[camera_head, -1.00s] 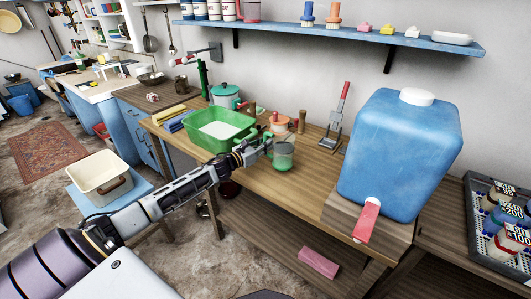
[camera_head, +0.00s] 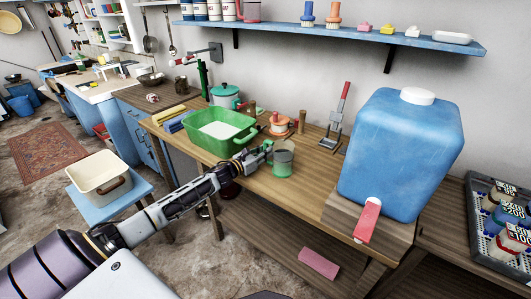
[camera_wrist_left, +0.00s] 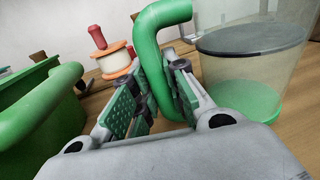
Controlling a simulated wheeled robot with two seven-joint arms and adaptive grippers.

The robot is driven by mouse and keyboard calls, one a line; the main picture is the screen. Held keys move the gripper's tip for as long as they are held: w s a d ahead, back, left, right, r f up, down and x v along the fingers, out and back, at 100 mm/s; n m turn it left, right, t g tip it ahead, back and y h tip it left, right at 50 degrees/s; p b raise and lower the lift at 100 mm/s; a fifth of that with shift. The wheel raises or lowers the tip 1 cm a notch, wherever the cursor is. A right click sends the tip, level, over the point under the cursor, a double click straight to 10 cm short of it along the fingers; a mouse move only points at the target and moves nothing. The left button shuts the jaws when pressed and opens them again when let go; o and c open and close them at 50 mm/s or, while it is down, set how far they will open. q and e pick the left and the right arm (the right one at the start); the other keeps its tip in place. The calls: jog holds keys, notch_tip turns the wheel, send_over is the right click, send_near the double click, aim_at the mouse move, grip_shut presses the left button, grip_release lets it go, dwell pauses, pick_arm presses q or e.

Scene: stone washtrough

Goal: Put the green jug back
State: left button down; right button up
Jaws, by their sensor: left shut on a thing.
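The green jug (camera_head: 283,160) has clear walls, a green base and a green handle. It stands upright at the front of the wooden table, right of the green basin. My left gripper (camera_head: 262,150) is at the jug's left side. In the left wrist view the jug (camera_wrist_left: 250,65) fills the right side, and the left gripper's pads (camera_wrist_left: 152,100) are shut on its green handle, one on each side. The jug's base appears to rest on the tabletop. My right gripper is not in view.
A green basin (camera_head: 190,133) stands left of the jug. Behind are a red-knobbed spool (camera_head: 278,125), a wooden peg (camera_head: 301,122) and a red-handled lever tool (camera_head: 340,115). A big blue water container (camera_head: 400,150) stands right. Bare tabletop lies between jug and container.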

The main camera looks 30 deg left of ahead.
pick_arm(q)
jog(key=c, duration=1.4)
grip_release()
jog(key=shift+c, duration=0.2)
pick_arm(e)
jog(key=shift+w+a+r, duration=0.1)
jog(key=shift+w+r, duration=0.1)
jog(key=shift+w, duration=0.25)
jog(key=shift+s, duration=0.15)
